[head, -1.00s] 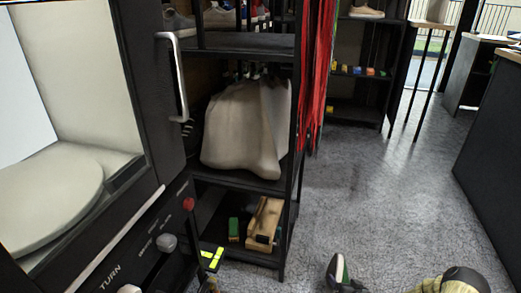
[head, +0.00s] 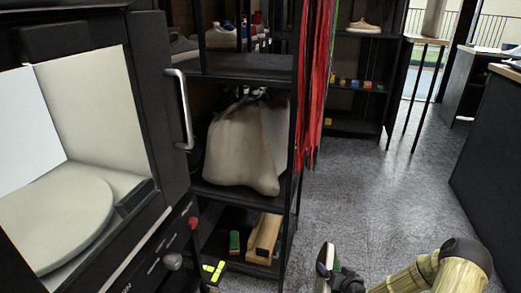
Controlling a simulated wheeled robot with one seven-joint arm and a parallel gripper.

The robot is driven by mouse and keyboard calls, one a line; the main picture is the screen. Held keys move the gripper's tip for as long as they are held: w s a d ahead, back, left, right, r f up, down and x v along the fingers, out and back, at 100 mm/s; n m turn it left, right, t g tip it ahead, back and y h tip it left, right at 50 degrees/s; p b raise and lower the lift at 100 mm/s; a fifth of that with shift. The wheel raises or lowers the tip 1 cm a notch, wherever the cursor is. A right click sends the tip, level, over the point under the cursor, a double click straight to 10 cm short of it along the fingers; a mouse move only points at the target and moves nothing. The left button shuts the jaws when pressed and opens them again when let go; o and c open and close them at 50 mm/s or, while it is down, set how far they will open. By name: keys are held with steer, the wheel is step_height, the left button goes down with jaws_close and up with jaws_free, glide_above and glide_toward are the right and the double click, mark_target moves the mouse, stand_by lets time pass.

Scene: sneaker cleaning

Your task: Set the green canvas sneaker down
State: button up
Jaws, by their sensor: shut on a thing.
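The green canvas sneaker (head: 325,262) shows at the bottom edge of the head view, seen nearly end-on, with a pale edge and a dark side. Its lower part is cut off by the frame. My gripper (head: 335,275) is dark, to the right of the sneaker's visible part, and shut on it. The fingertips are mostly hidden. The sneaker is held in front of the open floor, apart from the shelf and the booth.
A white-lined booth with a round turntable (head: 60,225) stands open at left. A black shelf rack holds a grey-white bag (head: 240,150) and a wooden block (head: 262,238). Red laces (head: 316,80) hang beside it. Grey floor (head: 380,190) is clear; a dark counter (head: 490,170) is at right.

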steer(key=s+a+r+p, duration=0.1)
steer(key=a+r+p, duration=0.2)
steer(key=r, duration=0.5)
steer(key=s+a+r+p, duration=0.1)
steer(key=a+r+p, duration=0.3)
steer(key=r, duration=0.5)
steer(key=s+a+r+n+p, duration=0.1)
steer(key=a+r+p, duration=0.2)
steer(key=r, duration=0.5)
steer(key=shift+a+r+y+p, duration=0.3)
steer(key=shift+a+r+p, duration=0.05)
steer(key=shift+a, duration=0.3)
steer(key=s+r+m+h+p, duration=0.1)
steer(key=s+r+p, duration=0.1)
steer(key=r+p, duration=0.4)
steer(key=s+r+m+h+p, duration=0.1)
steer(key=r+p, duration=0.6)
steer(key=p, duration=0.9)
steer(key=s+r+m+h+p, duration=0.1)
steer(key=s+r+p, duration=0.1)
steer(key=r+p, duration=0.5)
steer(key=shift+s+r+p, duration=0.25)
steer(key=shift+s+p, duration=0.1)
steer(key=shift+p, duration=1.55)
steer(key=shift+s+r+p, duration=0.4)
steer(key=shift+r+p, duration=0.15)
steer(key=shift+p, duration=0.4)
steer(key=shift+f, duration=0.15)
